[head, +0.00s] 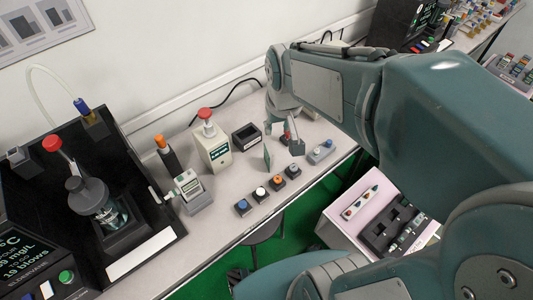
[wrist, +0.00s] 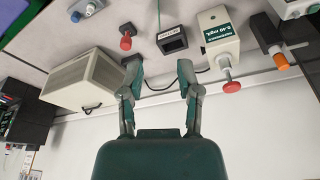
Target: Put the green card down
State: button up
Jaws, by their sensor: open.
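A small, thin green piece (head: 266,158), which looks like the green card, stands upright on the grey bench in the head view. It is small there, and I cannot tell what holds it up.
A dark box (head: 246,137) and a meter with a red knob (head: 214,150) stand left of my gripper. A red-topped knob (wrist: 125,42) is near one fingertip. Several button blocks (head: 262,193) line the front edge. A beige case (wrist: 85,82) stands near the wall.

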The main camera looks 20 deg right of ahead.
aim_at(267, 155)
jog(key=shift+w+d+f+g, duration=0.1)
jog(key=shift+w+f+g, duration=0.35)
jog(key=shift+w+f, duration=2.45)
jog(key=shift+w+d+f+g, duration=0.1)
jog(key=shift+w+f+g, duration=0.35)
jog(key=shift+f, duration=4.8)
jog(key=shift+w+f+g, duration=0.5)
jog(key=shift+w+f, duration=1.05)
jog(key=shift+f, duration=2.55)
grip_shut()
